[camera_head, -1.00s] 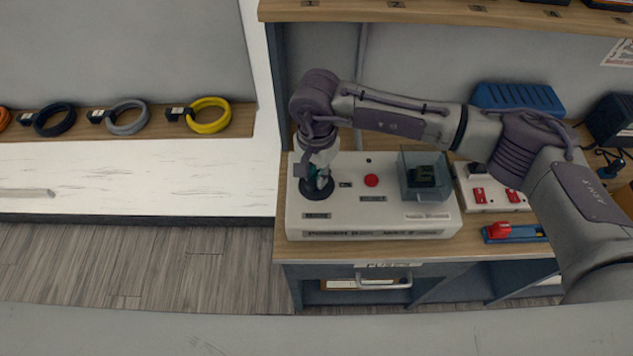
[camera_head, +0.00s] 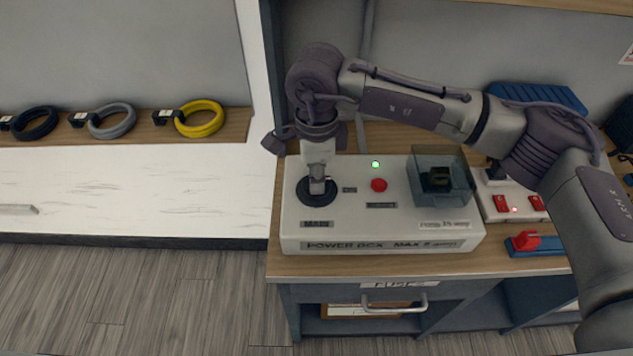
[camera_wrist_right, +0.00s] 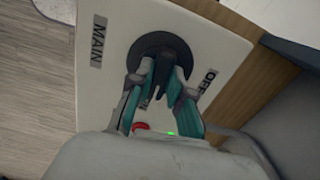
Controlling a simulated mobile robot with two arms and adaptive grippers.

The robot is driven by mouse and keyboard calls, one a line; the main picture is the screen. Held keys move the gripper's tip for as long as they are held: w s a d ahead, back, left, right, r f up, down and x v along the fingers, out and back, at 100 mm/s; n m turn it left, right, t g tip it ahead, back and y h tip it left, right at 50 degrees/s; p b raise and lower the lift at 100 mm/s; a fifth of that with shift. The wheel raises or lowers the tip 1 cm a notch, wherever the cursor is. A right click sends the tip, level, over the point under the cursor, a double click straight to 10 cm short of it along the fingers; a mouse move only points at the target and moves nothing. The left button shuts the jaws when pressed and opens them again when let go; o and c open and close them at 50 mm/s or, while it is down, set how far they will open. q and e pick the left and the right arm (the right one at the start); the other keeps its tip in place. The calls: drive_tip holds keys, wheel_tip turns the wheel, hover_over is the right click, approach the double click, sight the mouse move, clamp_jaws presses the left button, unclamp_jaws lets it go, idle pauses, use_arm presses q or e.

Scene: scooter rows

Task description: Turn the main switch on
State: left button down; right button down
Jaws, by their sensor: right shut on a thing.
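The main switch is a round black knob (camera_head: 316,193) on the left of the white power box (camera_head: 440,244), above the MAIN label. My right gripper (camera_head: 317,183) is over the knob with fingers pointing down. In the right wrist view, the two teal-edged fingers (camera_wrist_right: 163,92) are shut on the dark handle of the main switch (camera_wrist_right: 158,47). The OFF label (camera_wrist_right: 211,77) lies to the right of the handle; another label is partly hidden by the fingers. A green lamp (camera_head: 376,164) on the box is lit. My left gripper is not in view.
A red button (camera_head: 379,185) and a clear-covered fuse housing (camera_head: 443,178) are on the box. A power strip (camera_head: 507,216) with red switches and a lit lamp stands to the right. Cable coils (camera_head: 200,119) lie on the left shelf.

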drive_tip(key=shift+m+b, duration=0.3)
drive_tip(key=shift+m, duration=0.1)
idle(0.3)
drive_tip(key=c, duration=1.1)
unclamp_jaws()
wheel_tip(320, 180, up, 12)
drive_tip(key=shift+r, duration=0.1)
